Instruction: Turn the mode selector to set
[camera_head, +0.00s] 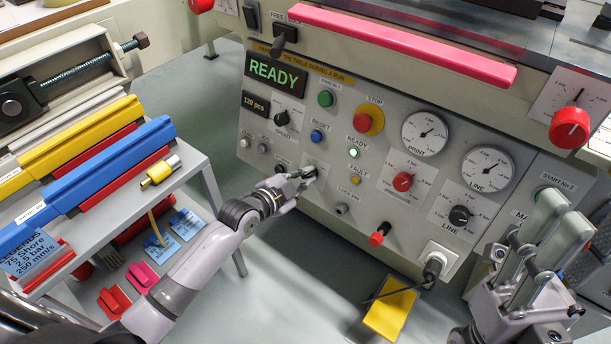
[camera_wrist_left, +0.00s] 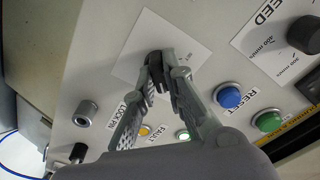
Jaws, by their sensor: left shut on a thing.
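The mode selector is a small dark knob on a white label plate (camera_wrist_left: 133,48). In the left wrist view the knob (camera_wrist_left: 157,58) sits between the fingertips of my left gripper (camera_wrist_left: 165,78), which is shut on it. In the head view my left gripper (camera_head: 303,178) reaches the panel below the RESET button, and its fingers mostly cover the selector. I cannot read the selector's markings or the position it points to. My right gripper (camera_head: 563,222) is at the lower right of the head view, its fingers apart and empty, in front of the panel.
Close to the selector are the blue RESET button (camera_head: 317,136), the yellow FAULT lamp (camera_head: 355,180), the black speed knob (camera_head: 282,118) and the lock pin (camera_head: 342,209). The display (camera_head: 274,74) reads READY. A rack with blue (camera_head: 110,167) and yellow bars stands at the left.

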